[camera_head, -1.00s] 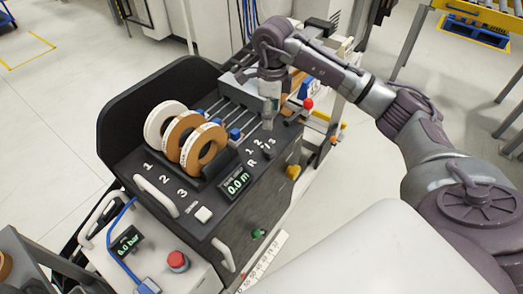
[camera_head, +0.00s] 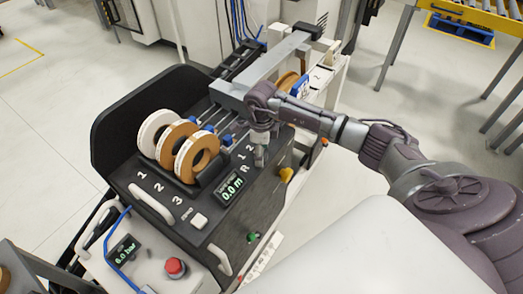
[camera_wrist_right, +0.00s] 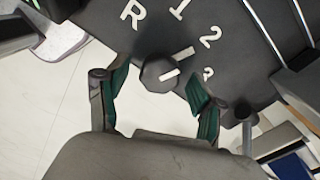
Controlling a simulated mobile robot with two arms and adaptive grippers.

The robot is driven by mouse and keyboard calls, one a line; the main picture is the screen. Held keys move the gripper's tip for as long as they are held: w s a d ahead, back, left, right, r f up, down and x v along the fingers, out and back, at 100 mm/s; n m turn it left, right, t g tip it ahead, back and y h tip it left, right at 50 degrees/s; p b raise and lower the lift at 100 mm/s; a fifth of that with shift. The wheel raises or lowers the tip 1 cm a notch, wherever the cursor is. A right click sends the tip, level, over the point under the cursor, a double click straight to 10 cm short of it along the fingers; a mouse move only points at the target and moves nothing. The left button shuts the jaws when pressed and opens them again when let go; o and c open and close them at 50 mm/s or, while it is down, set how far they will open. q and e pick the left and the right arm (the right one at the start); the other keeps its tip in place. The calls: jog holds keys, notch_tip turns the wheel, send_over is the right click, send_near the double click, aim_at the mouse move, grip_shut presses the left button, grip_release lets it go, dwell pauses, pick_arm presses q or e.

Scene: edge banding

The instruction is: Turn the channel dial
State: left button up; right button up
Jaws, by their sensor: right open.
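The channel dial (camera_wrist_right: 160,76) is a small dark knob with a white mark, on the black panel (camera_wrist_right: 240,70) beside the labels R, 1, 2 and 3. My right gripper (camera_wrist_right: 158,82) is open, with its green-padded fingertips on either side of the dial, apart from it in the picture. Whether they touch it or how deep they reach cannot be told. In the head view my right gripper (camera_head: 261,153) points down at the panel by the R and number labels and hides the dial. My left gripper is not in view.
Three edge-band rolls (camera_head: 178,145) stand on the machine left of my gripper. A display (camera_head: 230,187) reads 0.0 m. A yellow knob (camera_head: 286,174), green knob (camera_head: 253,237) and red button (camera_head: 175,267) are nearby. A grey beam (camera_head: 262,72) lies behind my wrist.

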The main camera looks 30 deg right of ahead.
jog(key=c, duration=1.2)
jog(key=shift+o, duration=0.2)
jog(key=shift+m, duration=0.4)
jog(key=m, duration=0.3)
jog(key=shift+m+b, duration=0.4)
jog(key=shift+m, duration=2.2)
jog(key=o, duration=1.2)
jog(key=shift+c, duration=0.2)
